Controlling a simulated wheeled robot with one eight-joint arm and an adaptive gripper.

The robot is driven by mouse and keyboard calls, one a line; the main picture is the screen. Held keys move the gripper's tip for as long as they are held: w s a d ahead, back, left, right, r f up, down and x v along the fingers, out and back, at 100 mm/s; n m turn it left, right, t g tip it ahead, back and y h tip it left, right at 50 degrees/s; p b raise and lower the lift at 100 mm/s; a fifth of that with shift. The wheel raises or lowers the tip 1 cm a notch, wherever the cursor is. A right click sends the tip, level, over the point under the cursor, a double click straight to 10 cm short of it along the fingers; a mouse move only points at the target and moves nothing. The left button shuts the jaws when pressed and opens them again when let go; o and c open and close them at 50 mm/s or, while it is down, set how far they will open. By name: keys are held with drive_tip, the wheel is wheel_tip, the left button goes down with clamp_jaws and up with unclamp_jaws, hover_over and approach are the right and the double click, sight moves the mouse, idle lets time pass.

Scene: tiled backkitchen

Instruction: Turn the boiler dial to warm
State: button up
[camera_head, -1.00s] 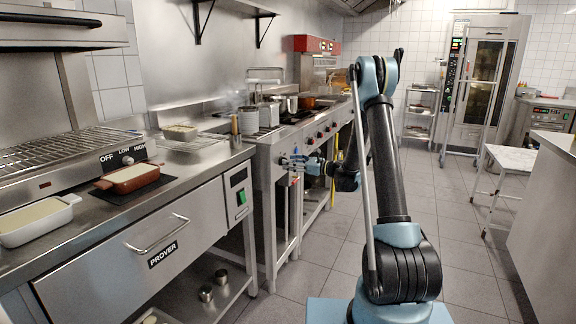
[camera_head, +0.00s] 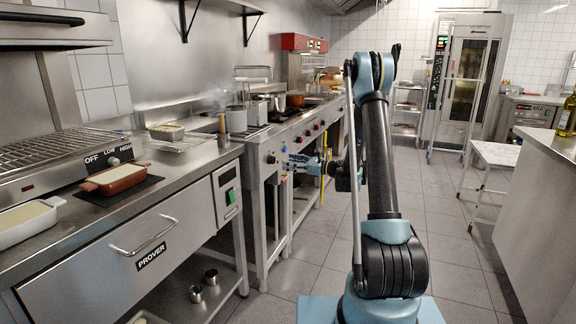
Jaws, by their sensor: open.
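My gripper (camera_head: 296,163) is at the end of my arm, small and partly side-on, in front of the steel cooking line. Its blue fingers point left and look open and empty. A round dial (camera_head: 271,158) sits on the front of the nearest unit, a little left of the fingers and apart from them in the picture. More knobs (camera_head: 308,132) run along the panel behind. No "warm" marking is readable, so I cannot tell which dial is the boiler's. Another dial (camera_head: 113,161), with OFF, LOW and HIGH marks, is on the grill at left.
A steel counter with a PROVER drawer (camera_head: 100,265) fills the left. It carries a brown dish (camera_head: 115,180) and a white dish (camera_head: 25,222). A white-topped table (camera_head: 495,153) and a counter with a bottle (camera_head: 567,116) stand right. Tiled floor between is clear.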

drive_tip(key=v, duration=1.2)
idle(1.1)
drive_tip(key=shift+d, duration=0.1)
drive_tip(key=v, duration=1.2)
idle(0.3)
drive_tip(key=n, duration=0.5)
approach(274, 161)
drive_tip(key=x, duration=0.9)
drive_tip(key=shift+w+d, duration=0.1)
drive_tip(key=shift+w, duration=0.05)
drive_tip(key=c, duration=1.1)
